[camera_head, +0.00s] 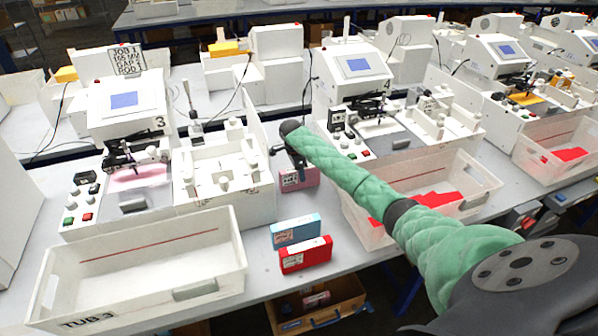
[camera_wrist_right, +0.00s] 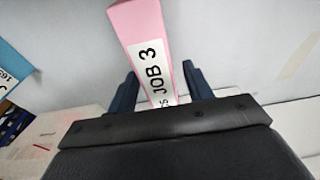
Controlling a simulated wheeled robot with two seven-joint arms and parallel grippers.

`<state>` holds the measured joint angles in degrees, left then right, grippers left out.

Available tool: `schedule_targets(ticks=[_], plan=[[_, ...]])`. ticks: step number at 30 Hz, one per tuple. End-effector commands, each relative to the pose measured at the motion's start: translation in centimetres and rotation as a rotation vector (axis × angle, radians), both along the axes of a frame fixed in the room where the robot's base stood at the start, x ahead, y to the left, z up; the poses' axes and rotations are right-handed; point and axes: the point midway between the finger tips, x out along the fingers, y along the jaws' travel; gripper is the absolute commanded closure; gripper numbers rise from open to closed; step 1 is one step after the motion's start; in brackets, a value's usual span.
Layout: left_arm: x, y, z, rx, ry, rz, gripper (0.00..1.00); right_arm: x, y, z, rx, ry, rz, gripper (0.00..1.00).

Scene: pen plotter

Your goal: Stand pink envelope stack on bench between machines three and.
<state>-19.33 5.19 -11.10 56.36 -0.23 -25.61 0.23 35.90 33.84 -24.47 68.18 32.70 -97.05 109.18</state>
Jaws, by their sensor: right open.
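The pink envelope stack (camera_head: 302,180) stands on the bench in the gap between the machine marked 3 (camera_head: 122,108) and the machine to its right (camera_head: 352,68). My right gripper (camera_head: 292,158) is over it. In the right wrist view the pink stack (camera_wrist_right: 139,28), labelled JOB 3, lies between the two open fingers of my right gripper (camera_wrist_right: 160,90), with a small gap visible beside it. The lower end of the stack is hidden by the gripper body in that view. My left gripper is out of view.
A blue box (camera_head: 296,230) and a red box (camera_head: 306,255) stand in front of the pink stack. An empty tub marked TUB 3 (camera_head: 145,262) is at the left. Another tub (camera_head: 482,172), holding red items, is right, under my arm. Bare bench lies around the pink stack.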

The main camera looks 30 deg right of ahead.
Motion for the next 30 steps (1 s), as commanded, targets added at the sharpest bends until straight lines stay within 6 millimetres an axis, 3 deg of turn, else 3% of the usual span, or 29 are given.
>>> schedule_targets(ticks=[5, 8, 18, 30], plan=[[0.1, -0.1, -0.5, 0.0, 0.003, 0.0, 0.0, 0.2, 0.2, 1.2, 0.0, -0.003, 0.0, 0.49], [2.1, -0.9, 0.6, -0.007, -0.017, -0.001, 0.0, 0.2, 0.4, 2.7, 0.0, -0.004, 0.001, 0.49], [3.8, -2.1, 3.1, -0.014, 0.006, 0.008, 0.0, 0.3, 1.0, 6.8, 0.001, -0.002, 0.0, 0.49], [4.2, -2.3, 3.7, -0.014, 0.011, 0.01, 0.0, 0.3, 1.1, 7.6, 0.0, 0.0, 0.0, 0.49]])
